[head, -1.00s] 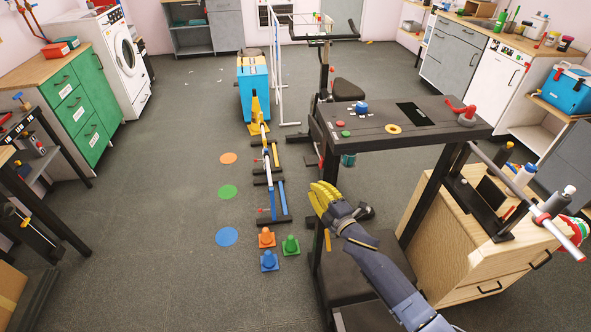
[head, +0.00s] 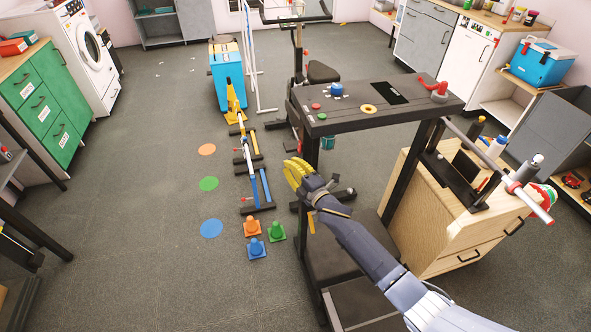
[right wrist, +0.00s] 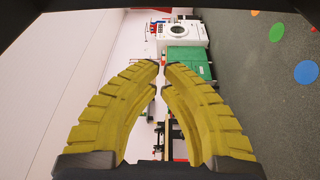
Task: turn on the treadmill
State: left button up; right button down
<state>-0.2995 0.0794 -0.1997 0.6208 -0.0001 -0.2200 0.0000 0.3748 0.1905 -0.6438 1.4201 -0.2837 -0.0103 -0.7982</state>
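The treadmill's dark console (head: 428,100) stands right of centre in the head view, above its dark deck (head: 352,262). On its left end are a red button (head: 316,106), a green button (head: 322,116) and a blue knob (head: 337,90). A yellow ring (head: 369,108), a black screen and a red lever (head: 434,87) sit further right. My right gripper (head: 292,172), with yellow fingers, is in front of and below the console's left end, apart from it. In the right wrist view its fingertips (right wrist: 161,66) meet, with nothing seen between them. My left gripper is out of view.
A wooden drawer cabinet (head: 425,232) stands close to the treadmill's right side. Small cones (head: 252,228) and low hurdles are on the floor to the left. An exercise bike (head: 322,72) is behind the console. The floor at left centre is open.

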aim_at(299, 147)
jog(key=shift+w+d+f, duration=0.1)
jog(key=shift+w+d, duration=0.05)
jog(key=shift+w, duration=1.35)
jog(key=shift+w+d+f, duration=0.1)
jog(key=shift+w+d, duration=0.05)
jog(key=shift+w, duration=1.3)
